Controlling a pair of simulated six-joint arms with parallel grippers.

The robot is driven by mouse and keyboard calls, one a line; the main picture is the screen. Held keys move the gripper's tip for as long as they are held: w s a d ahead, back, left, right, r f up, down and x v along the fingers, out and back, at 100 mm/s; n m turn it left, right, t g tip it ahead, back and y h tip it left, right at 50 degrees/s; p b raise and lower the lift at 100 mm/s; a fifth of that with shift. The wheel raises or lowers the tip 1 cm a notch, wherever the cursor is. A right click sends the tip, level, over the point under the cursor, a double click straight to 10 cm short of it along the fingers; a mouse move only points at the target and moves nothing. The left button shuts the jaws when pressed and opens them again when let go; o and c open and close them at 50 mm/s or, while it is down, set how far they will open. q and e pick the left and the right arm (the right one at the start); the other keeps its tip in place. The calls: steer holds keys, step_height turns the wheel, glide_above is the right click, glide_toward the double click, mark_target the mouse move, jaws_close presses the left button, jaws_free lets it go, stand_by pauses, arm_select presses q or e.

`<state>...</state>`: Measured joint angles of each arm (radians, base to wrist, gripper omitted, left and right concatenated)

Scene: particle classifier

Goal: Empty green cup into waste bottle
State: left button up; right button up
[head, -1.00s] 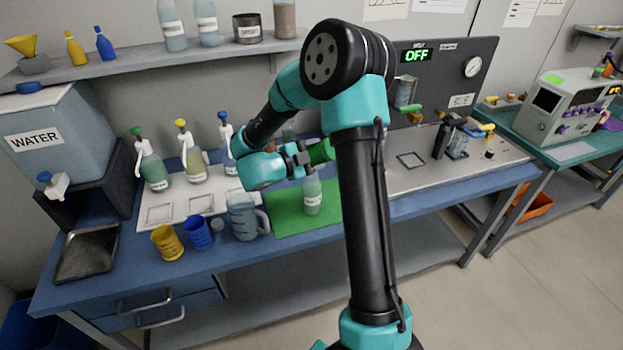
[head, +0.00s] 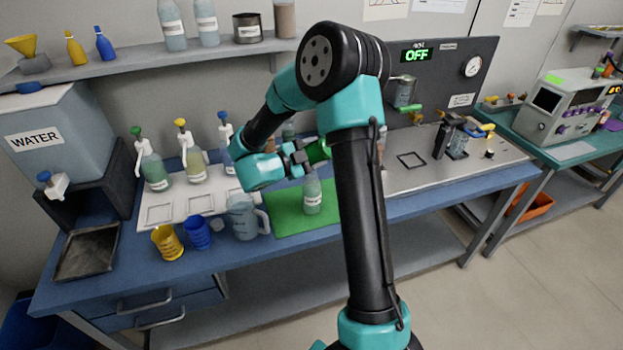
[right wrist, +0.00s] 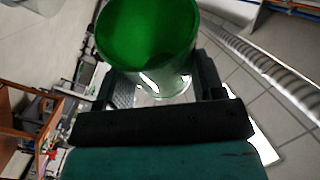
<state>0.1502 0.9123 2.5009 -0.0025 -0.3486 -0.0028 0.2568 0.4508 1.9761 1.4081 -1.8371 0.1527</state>
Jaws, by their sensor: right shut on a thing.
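The green cup (head: 317,151) is in the jaws of my right gripper (head: 303,155), in the air above the green mat. It looks tilted, partly hidden by the gripper and my arm. In the right wrist view the green cup (right wrist: 150,35) sits between the two dark fingers of my right gripper (right wrist: 150,85). A labelled bottle with greenish contents (head: 312,197) stands upright on the mat just below the cup, apparently the waste bottle. I cannot see any liquid flowing. My left gripper is not in view.
The green mat (head: 283,222) lies on the blue bench. A clear jug (head: 241,216), a blue cup (head: 197,233) and a yellow cup (head: 167,243) stand left of it. Several spray bottles stand behind, on a white tray (head: 192,208). A metal plate (head: 460,160) lies right.

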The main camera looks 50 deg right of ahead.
steer(key=shift+w, duration=0.1)
stand_by(0.4)
stand_by(0.8)
steer(key=shift+s+d+m+y, duration=0.1)
steer(key=shift+s+m+y, duration=0.3)
steer(key=shift+s+m, duration=0.3)
steer(key=shift+s+d+f+m+t+y, duration=0.1)
steer(key=shift+s+f+m+t+y, duration=0.25)
steer(key=shift+m, duration=0.25)
steer(key=shift+s+d+f+m+t+y, duration=0.15)
steer(key=shift+s+m+t+y, duration=0.15)
steer(key=shift+m+t, duration=0.25)
steer(key=shift+f, duration=0.1)
